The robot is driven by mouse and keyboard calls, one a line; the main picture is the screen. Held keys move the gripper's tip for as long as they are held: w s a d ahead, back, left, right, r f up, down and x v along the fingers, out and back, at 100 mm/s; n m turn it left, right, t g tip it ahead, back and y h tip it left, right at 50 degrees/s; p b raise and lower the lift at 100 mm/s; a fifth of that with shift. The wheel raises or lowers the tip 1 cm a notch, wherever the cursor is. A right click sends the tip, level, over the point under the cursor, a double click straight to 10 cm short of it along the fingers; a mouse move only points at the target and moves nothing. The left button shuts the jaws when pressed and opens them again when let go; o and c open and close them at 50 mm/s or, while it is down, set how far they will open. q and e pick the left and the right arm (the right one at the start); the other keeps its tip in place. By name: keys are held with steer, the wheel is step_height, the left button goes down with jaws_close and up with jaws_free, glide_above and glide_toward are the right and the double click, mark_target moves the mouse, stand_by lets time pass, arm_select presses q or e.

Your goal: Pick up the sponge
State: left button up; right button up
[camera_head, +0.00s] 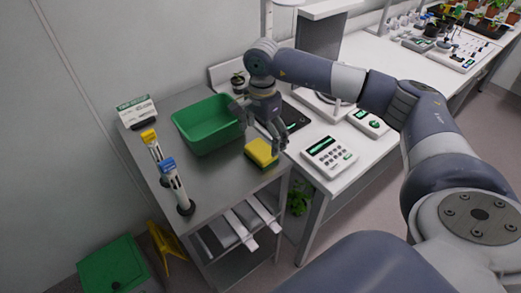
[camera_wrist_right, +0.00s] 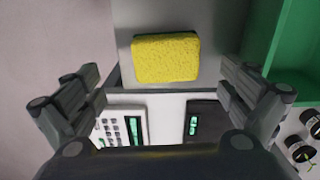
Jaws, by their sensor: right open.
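The yellow sponge (camera_head: 262,151) with a green underside lies on the metal table (camera_head: 213,185), near its right edge and right of the green basin. My right gripper (camera_head: 266,150) is above the sponge, pointing down, with its fingers apart and nothing between them. In the right wrist view the sponge (camera_wrist_right: 166,57) shows whole in the upper middle, beyond and between the open fingers of the gripper (camera_wrist_right: 170,100). I cannot tell the exact height gap between fingertips and sponge. My left gripper is in neither view.
The green basin (camera_head: 207,124) stands just left of my right gripper. A white keypad device (camera_head: 329,156) sits on the white bench at the right.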

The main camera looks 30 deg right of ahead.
mark_target(261, 149)
steer(key=shift+w+f, duration=0.1)
steer(key=shift+f, duration=0.35)
steer(key=shift+w+f, duration=0.15)
steer(key=shift+f, duration=0.15)
step_height(261, 149, down, 4)
steer(key=p, duration=0.2)
steer(key=shift+w+d+f+p, duration=0.1)
steer(key=shift+f+p, duration=0.05)
steer(key=shift+p, duration=0.15)
steer(key=shift+f, duration=0.25)
steer(key=shift+w+f, duration=0.1)
steer(key=shift+c, duration=0.9)
steer(key=c, duration=0.8)
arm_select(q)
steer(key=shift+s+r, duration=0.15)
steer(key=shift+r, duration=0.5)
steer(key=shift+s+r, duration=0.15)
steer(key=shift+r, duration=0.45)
